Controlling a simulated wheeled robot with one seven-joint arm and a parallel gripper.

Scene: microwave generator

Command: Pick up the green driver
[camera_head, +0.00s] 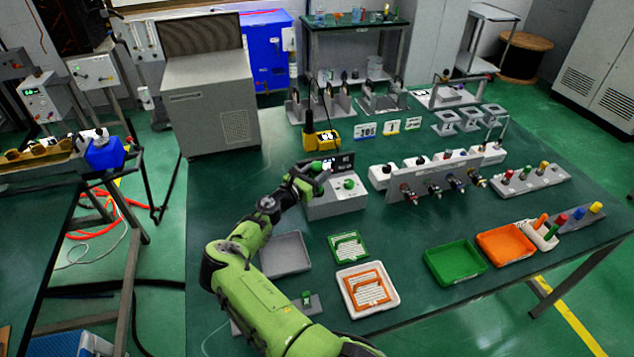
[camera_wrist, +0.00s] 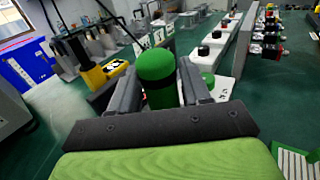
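The green driver (camera_wrist: 157,70) has a rounded green handle top with a black part below it. It stands between the two fingers of my gripper (camera_wrist: 160,88) in the wrist view, and both fingers appear closed against its sides. In the head view my gripper (camera_head: 303,181) is over the near left part of the control box, with the green handle top (camera_head: 317,166) at its tip. The lower end of the driver is hidden by my gripper.
The control box (camera_head: 335,205) with a green button is just below my gripper. A row of white units with knobs (camera_head: 430,172) stands to its right. Green (camera_head: 455,278) and orange (camera_head: 505,258) trays lie at the front right. A grey tray (camera_head: 285,268) lies near my arm.

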